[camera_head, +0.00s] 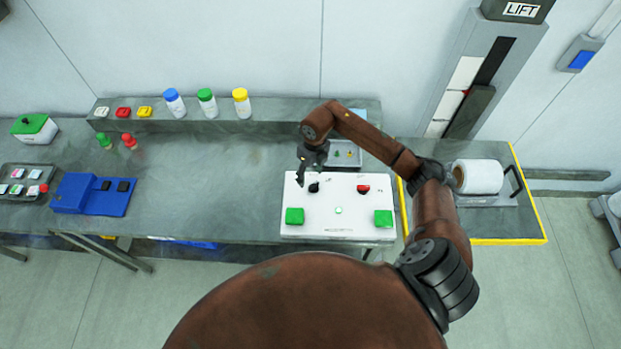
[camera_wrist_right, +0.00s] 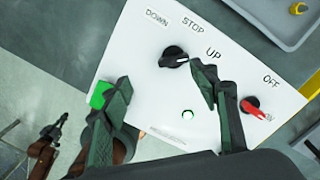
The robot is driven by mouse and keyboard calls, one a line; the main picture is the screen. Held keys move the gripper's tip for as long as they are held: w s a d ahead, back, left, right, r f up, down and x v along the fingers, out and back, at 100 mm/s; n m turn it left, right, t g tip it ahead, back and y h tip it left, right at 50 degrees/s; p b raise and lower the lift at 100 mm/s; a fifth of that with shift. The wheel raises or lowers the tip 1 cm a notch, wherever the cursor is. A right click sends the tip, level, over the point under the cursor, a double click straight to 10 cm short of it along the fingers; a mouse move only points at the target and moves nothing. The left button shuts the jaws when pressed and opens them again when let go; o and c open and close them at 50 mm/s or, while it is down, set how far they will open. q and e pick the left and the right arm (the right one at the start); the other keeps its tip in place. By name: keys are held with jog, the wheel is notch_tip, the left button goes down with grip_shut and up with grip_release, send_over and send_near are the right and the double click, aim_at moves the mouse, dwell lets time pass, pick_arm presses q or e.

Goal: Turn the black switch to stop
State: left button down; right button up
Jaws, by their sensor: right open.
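The black switch (camera_head: 314,187) is a round knob on the upper left of a white control panel (camera_head: 338,226). In the right wrist view the black switch (camera_wrist_right: 174,57) sits below the labels DOWN, STOP and UP; its bar runs roughly left to right, toward the UP side. My right gripper (camera_head: 304,179) is over the panel, just left of the knob. In the wrist view its fingers (camera_wrist_right: 160,73) are spread, apart from the knob, with the right fingertip close to its right side. A brown and dark piece at the wrist view's lower left seems to be my left arm; its jaws are unclear.
A red switch (camera_head: 363,189) by OFF, green buttons (camera_head: 294,216) (camera_head: 383,218) and a small lit button (camera_head: 338,210) share the panel. A grey tray (camera_head: 345,153) lies behind it. A blue device (camera_head: 92,194) stands far left; the bench between is clear.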

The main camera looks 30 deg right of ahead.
aim_at(314, 185)
jog(key=shift+d+h, duration=0.3)
jog(key=shift+d, duration=0.5)
jog(key=shift+d+f, duration=0.15)
jog(key=shift+f, duration=0.05)
jog(key=f+p, duration=0.1)
jog(key=f, duration=0.5)
jog(key=shift+w+a+p, duration=0.1)
jog(key=shift+a+p, duration=0.1)
jog(key=shift+p, duration=0.15)
jog(key=shift+f, duration=0.55)
jog(key=c, duration=1.2)
jog(key=shift+o, duration=0.2)
jog(key=shift+d, duration=0.1)
